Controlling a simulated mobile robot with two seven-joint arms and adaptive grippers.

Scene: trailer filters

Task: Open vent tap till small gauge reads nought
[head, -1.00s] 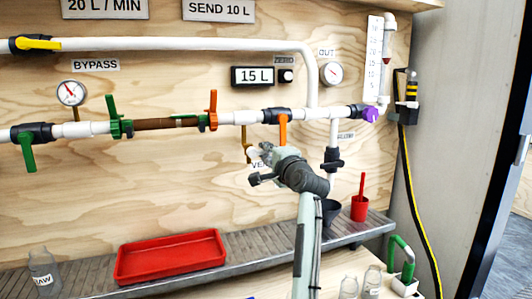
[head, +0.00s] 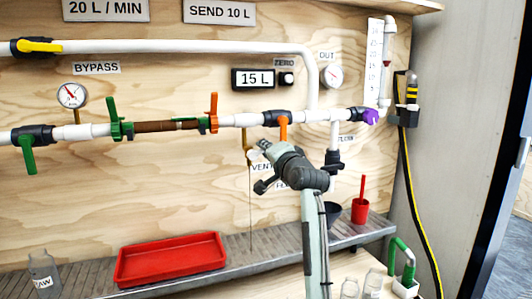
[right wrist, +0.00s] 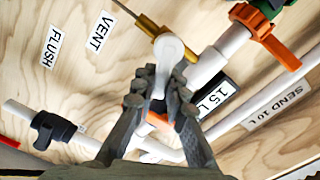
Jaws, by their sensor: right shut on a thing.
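The vent tap shows in the right wrist view as a white rounded handle (right wrist: 169,50) on a brass stem (right wrist: 133,14). In the head view its brass pipe (head: 245,138) hangs below the main white pipe, next to the VENT label. My right gripper (head: 262,150) is at the tap. In the right wrist view my right gripper (right wrist: 164,85) is shut on the white handle. A thin line of liquid (head: 250,205) falls from the vent. Two small round gauges, one at the left (head: 72,95) and one under OUT (head: 329,76), are too small to read exactly. My left gripper is out of view.
An orange valve handle (head: 283,128) is just right of my gripper. A red tray (head: 170,260) and a red cup (head: 360,211) stand on the grey ledge below. A black-handled valve (head: 333,160) hangs at the right.

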